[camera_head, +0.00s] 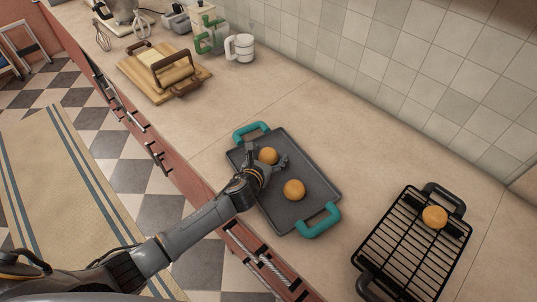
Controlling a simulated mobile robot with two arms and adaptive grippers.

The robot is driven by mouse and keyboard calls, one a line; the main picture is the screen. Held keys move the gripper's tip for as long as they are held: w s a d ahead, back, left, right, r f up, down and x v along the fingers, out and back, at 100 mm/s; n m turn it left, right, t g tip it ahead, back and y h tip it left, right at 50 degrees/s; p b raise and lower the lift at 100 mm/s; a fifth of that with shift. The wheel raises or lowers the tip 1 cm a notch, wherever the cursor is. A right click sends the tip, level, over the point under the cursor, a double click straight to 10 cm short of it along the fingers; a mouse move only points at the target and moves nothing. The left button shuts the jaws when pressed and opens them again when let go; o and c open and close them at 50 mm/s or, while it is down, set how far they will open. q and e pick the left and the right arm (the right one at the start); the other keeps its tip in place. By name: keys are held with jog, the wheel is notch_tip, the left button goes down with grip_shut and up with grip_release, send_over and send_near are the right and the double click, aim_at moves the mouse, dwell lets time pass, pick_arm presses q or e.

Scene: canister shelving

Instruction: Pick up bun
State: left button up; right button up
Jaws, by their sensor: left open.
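Two round golden buns lie on a dark grey tray (318,172) with teal handles. The farther bun (268,155) is by the fingers of my left gripper (267,163). The nearer bun (294,190) sits to the right, apart from the gripper. A third bun (434,216) lies on a black wire rack (398,246) at the right. My left gripper is open, low over the tray, its fingers close to the farther bun; I cannot tell whether they touch it. My right gripper is not in the view.
A wooden board (150,84) with a brown-handled tray-like item on it stands farther back on the counter. A white mug (240,48) and green-handled items are near the tiled wall. The counter between tray and rack is clear.

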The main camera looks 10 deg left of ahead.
pick_arm(q)
jog(key=c, duration=1.3)
